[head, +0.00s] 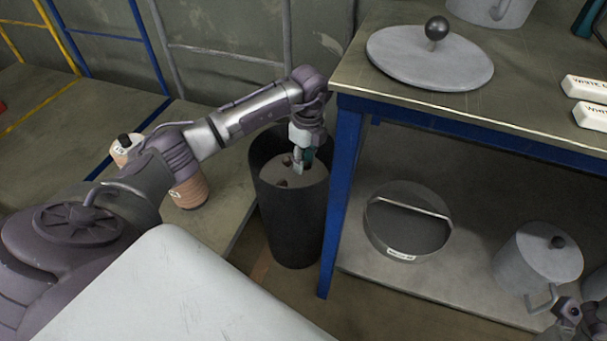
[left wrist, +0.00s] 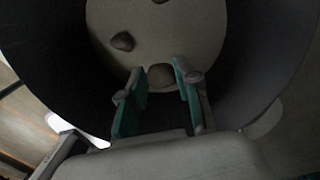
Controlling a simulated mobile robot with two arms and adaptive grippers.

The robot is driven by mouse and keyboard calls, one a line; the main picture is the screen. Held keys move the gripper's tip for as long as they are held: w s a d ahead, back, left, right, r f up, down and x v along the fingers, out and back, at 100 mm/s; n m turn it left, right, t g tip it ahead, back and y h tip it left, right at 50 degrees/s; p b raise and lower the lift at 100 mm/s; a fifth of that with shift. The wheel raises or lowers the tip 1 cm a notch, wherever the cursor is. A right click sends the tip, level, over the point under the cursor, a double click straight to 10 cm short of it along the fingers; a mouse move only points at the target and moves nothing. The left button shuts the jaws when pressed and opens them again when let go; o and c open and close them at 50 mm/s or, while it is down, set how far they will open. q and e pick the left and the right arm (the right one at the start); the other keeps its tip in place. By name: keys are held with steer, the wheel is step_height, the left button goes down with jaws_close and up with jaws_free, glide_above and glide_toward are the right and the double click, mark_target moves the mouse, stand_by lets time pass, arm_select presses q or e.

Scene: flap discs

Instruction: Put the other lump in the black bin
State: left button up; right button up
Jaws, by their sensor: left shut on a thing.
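The black bin (head: 290,225) stands on the floor beside the blue table leg, with a pale grey surface inside it. My left gripper (head: 302,160) reaches down into the bin's mouth. In the left wrist view its teal-padded fingers (left wrist: 158,82) are shut on a brown lump (left wrist: 161,76), partly hidden by the fingers. Another brown lump (left wrist: 122,41) lies on the pale surface inside the bin, apart from the fingers; a third dark lump (left wrist: 160,1) shows at the top edge. My right gripper (head: 573,318) is partly in view at the bottom right; its jaws are unclear.
A workbench (head: 470,115) with a blue frame stands right of the bin. A grey disc with a dark knob (head: 430,60) lies on top. A round grey pan (head: 408,225) and a lidded grey pot (head: 540,255) stand on the lower shelf. A brownish jar (head: 188,192) stands left of the bin.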

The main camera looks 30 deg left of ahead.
mark_target(304, 181)
arm_select(q)
step_height(304, 181, down, 5)
steer(key=shift+b, duration=1.05)
steer(key=shift+r, duration=0.1)
steer(key=o, duration=0.9)
steer(key=shift+c, duration=0.2)
